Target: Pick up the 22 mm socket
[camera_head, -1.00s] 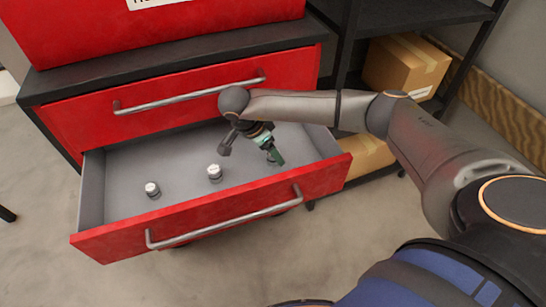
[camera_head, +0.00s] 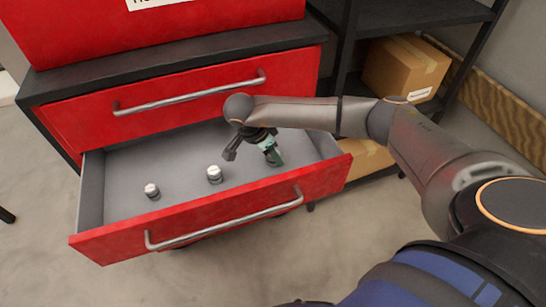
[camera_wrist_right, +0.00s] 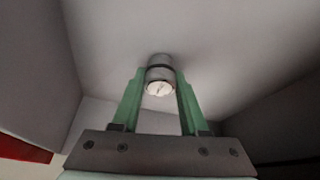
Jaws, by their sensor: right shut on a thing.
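The open drawer (camera_head: 125,206) holds several metal sockets in a row. My right gripper (camera_head: 274,158) reaches down at the drawer's right end, its green fingers around the rightmost socket, which is mostly hidden in the head view. In the right wrist view this socket (camera_wrist_right: 160,74), a short metal cylinder with a dark band and pale top, sits between the green fingertips of my shut gripper (camera_wrist_right: 160,92). It seems to be at the drawer floor. A middle socket (camera_head: 214,174) and a left socket (camera_head: 152,191) stand upright. No size marking is legible. My left gripper is not in view.
The drawer's red front (camera_head: 215,213) has a long metal handle (camera_head: 225,222). A closed red drawer (camera_head: 190,100) is above. A black shelf with cardboard boxes (camera_head: 405,65) stands at the right. The drawer floor around the sockets is clear.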

